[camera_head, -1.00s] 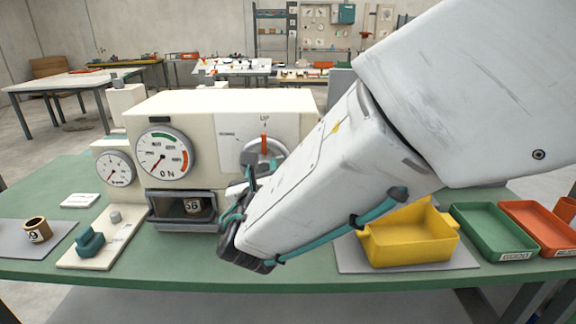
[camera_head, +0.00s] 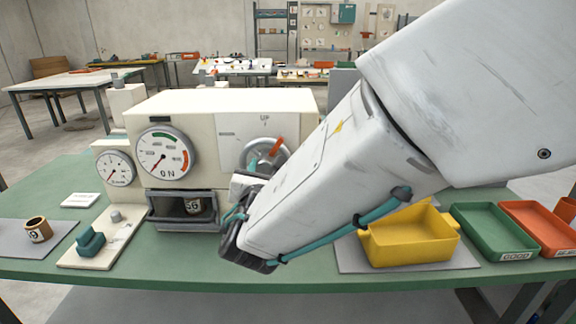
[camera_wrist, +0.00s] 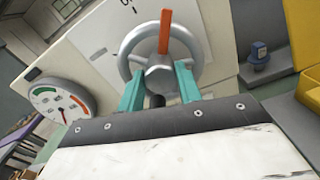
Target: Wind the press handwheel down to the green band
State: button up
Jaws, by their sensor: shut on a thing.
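The press (camera_head: 225,112) is a cream housing on the green bench. Its grey handwheel (camera_head: 283,155) with an orange marker is on the front at the right, partly hidden by my arm; the marker points up and right. In the wrist view, the teal fingers of my gripper (camera_wrist: 158,84) are at the lower part of the handwheel (camera_wrist: 128,48), one on each side of its hub, shut on it. The large dial (camera_head: 164,155) has a green band at the top and an orange band at the right. Its needle points down-left, below the green band.
A numbered ring (camera_head: 193,205) sits in the opening under the dial. A smaller gauge (camera_head: 114,168) is on the left. A brown ring (camera_head: 38,230) lies on a grey mat at far left. The yellow bin (camera_head: 410,243) and green tray (camera_head: 490,232) stand at right.

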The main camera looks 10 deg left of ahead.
jog(key=m, duration=0.7)
jog(key=shift+d+f, duration=0.1)
jog(key=shift+d, duration=0.05)
jog(key=m, duration=0.7)
jog(key=shift+f+m, duration=0.15)
jog(key=shift+m, duration=0.15)
jog(key=m, duration=0.3)
jog(key=shift+m, duration=0.3)
jog(key=m, duration=0.3)
jog(key=shift+f+m, duration=0.15)
jog(key=shift+m, duration=0.25)
jog(key=m, duration=0.3)
jog(key=shift+f+m, duration=0.1)
jog(key=shift+m, duration=2)
